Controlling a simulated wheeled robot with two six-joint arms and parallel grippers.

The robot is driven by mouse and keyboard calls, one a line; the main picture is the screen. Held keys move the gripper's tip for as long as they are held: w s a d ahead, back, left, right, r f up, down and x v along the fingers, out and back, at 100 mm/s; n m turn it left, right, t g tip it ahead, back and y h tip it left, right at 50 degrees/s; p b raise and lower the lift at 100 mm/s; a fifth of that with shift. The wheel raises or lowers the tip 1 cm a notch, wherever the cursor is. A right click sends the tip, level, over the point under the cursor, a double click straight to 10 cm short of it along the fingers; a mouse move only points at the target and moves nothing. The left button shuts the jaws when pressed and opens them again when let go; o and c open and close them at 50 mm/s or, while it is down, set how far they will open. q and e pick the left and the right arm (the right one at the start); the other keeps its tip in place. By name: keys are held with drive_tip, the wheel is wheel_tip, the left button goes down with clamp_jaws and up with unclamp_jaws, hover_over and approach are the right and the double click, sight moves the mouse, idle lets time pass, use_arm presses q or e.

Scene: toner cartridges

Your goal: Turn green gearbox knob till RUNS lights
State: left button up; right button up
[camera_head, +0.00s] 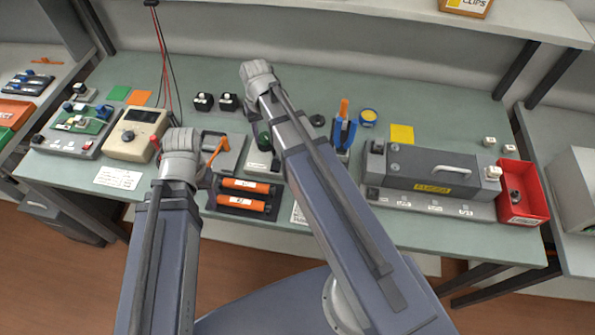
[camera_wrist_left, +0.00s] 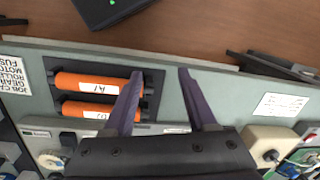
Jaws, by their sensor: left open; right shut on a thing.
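The green knob (camera_head: 264,141) stands on a small pale unit (camera_head: 260,163) in the middle of the bench in the head view. My right arm crosses in front of it and hides part of knob and unit. I cannot make out a lit RUNS lamp. My right gripper's fingers are hidden behind my own arm. My left gripper (camera_wrist_left: 160,95) shows in the left wrist view, with its two purple fingers apart and nothing between them. It is above the bench's front part, beside two orange cartridges (camera_wrist_left: 92,84). In the head view, my left arm hides it.
The cartridges (camera_head: 247,187) lie in a dark tray. A beige meter (camera_head: 137,133) with red leads stands to the left. A grey fuser unit (camera_head: 425,172) and red bin (camera_head: 524,197) are at the right.

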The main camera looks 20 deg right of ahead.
drive_tip(key=shift+c, duration=0.7)
drive_tip(key=m, duration=0.3)
drive_tip(key=shift+m, duration=0.3)
drive_tip(key=m, duration=0.3)
drive_tip(key=shift+m, duration=0.3)
drive_tip(key=m, duration=0.2)
drive_tip(key=shift+m, duration=0.3)
drive_tip(key=m, duration=1)
drive_tip(key=shift+m, duration=0.4)
drive_tip(key=o, duration=1.1)
drive_tip(key=shift+c, duration=0.2)
